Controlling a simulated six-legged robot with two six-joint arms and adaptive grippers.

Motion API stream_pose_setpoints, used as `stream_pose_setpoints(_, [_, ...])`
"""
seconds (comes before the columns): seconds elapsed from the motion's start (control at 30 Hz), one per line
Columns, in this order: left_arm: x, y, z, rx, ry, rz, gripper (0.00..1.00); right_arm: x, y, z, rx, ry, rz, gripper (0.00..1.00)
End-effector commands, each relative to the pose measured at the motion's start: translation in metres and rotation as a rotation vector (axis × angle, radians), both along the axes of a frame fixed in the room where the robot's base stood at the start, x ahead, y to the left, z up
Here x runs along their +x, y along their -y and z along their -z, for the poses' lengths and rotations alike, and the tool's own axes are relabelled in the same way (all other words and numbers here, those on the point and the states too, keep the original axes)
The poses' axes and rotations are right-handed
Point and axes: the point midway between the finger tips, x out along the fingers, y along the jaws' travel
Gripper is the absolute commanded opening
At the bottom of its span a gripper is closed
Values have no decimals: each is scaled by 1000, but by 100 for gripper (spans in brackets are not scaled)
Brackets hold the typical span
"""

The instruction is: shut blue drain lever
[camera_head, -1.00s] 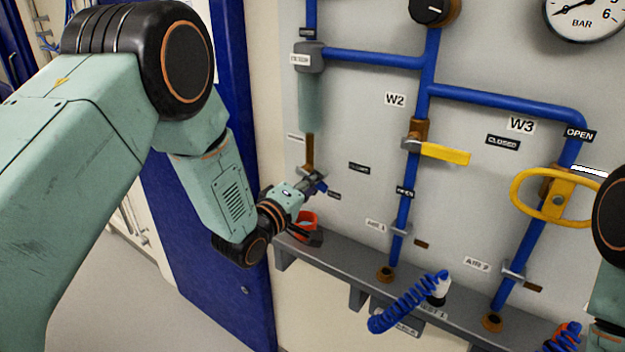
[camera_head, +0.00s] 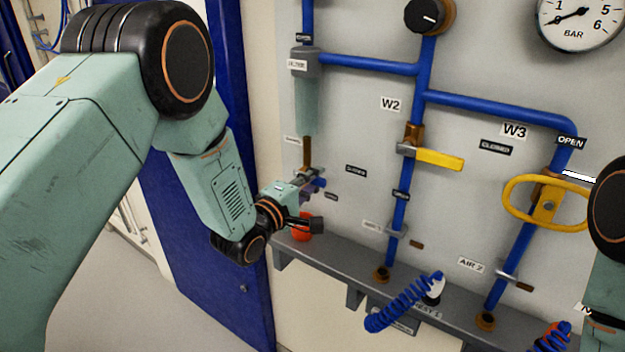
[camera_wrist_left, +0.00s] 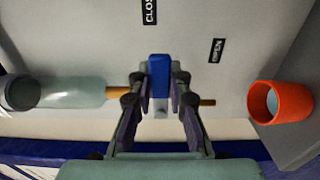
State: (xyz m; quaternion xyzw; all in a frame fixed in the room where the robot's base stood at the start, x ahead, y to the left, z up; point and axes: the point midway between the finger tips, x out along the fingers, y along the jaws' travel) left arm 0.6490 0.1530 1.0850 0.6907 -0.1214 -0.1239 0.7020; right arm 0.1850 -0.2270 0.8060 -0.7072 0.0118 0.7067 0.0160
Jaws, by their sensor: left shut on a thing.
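The blue drain lever (camera_wrist_left: 159,76) shows between the fingers of my left gripper (camera_wrist_left: 160,88) in the left wrist view. The gripper is shut on it. The lever stands across the thin brown drain pipe (camera_wrist_left: 207,102) and points roughly toward the CLOSED label (camera_wrist_left: 149,10); the OPEN label (camera_wrist_left: 217,50) is off to its right. In the head view my left gripper (camera_head: 314,181) is at the panel's lower left and partly hides the blue lever (camera_head: 320,184). My right gripper is out of view; only part of that arm shows at the right edge.
An orange cup (camera_wrist_left: 280,102) stands below the drain on the grey ledge (camera_head: 340,262). The clear filter bowl (camera_head: 307,105) is above. A yellow lever (camera_head: 439,160) and yellow ring handle (camera_head: 548,208) are to the right. A blue coiled hose (camera_head: 404,302) hangs in front.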

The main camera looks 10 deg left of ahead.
Motion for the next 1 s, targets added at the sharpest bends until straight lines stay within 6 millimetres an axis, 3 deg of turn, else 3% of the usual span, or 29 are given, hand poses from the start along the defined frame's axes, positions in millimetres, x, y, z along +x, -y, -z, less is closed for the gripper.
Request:
stream_pose_setpoints(0.13, [1, 1, -2, -4, 4, 3, 0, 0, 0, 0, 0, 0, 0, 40])
stream_pose_setpoints(0.17, [1, 1, -2, -3, 4, 3, 18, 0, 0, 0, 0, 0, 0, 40])
stream_pose_setpoints(0.43, [0, 0, -1, -1, 3, 1, 41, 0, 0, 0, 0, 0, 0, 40])
stream_pose_setpoints(0.77, [-1, -1, -1, -1, 2, 0, 42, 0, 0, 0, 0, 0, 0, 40])
stream_pose_setpoints(1.0, [-29, -12, 0, -3, -1, -3, 42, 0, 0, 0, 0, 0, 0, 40])
